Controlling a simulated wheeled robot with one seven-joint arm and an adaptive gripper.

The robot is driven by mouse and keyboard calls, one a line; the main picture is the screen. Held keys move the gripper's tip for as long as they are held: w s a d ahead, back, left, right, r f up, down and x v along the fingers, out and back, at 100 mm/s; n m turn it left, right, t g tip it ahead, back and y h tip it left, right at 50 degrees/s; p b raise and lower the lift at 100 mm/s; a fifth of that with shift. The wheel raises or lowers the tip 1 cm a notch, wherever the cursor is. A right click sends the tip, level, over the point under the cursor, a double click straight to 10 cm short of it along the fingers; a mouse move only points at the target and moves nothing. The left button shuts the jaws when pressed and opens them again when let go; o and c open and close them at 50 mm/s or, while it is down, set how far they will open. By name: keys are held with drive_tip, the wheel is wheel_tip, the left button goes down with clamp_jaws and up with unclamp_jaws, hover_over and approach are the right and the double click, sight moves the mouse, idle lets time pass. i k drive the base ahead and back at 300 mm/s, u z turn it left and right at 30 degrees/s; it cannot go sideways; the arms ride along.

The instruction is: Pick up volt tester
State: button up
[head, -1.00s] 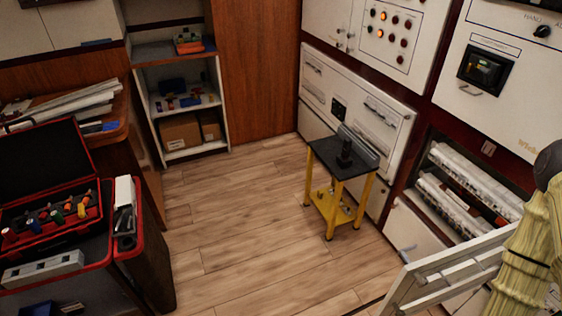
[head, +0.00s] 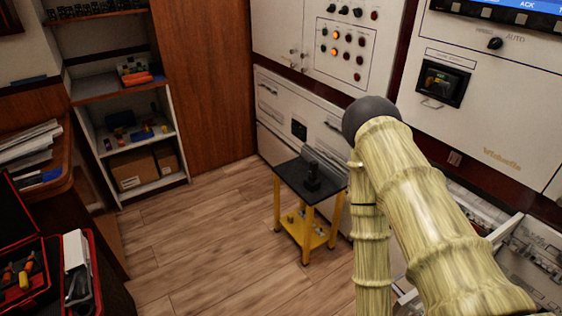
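I cannot tell for sure which thing is the volt tester. A dark upright object (head: 312,178) stands on the black top of a small yellow-legged table (head: 290,172) near the cabinets; it is too small to name. A black item (head: 78,285) lies in a red-edged tray at the lower left, and it is also unclear. My arm, in a pale yellow sleeve with a dark grey elbow, rises at the right of centre. Its lower part runs down out of the picture. My gripper is not visible.
A red-edged toolbox (head: 50,262) with coloured tools stands at the lower left. A shelf unit (head: 182,132) holds boxes and small items. Cabinets with lamps and switches (head: 350,45) line the right wall. An opened panel (head: 500,235) shows behind my arm. Wooden floor (head: 200,235) is clear between.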

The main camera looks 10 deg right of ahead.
sight(313, 174)
drive_tip(key=z, duration=0.15)
drive_tip(key=i, duration=1.25)
drive_tip(key=z, duration=0.45)
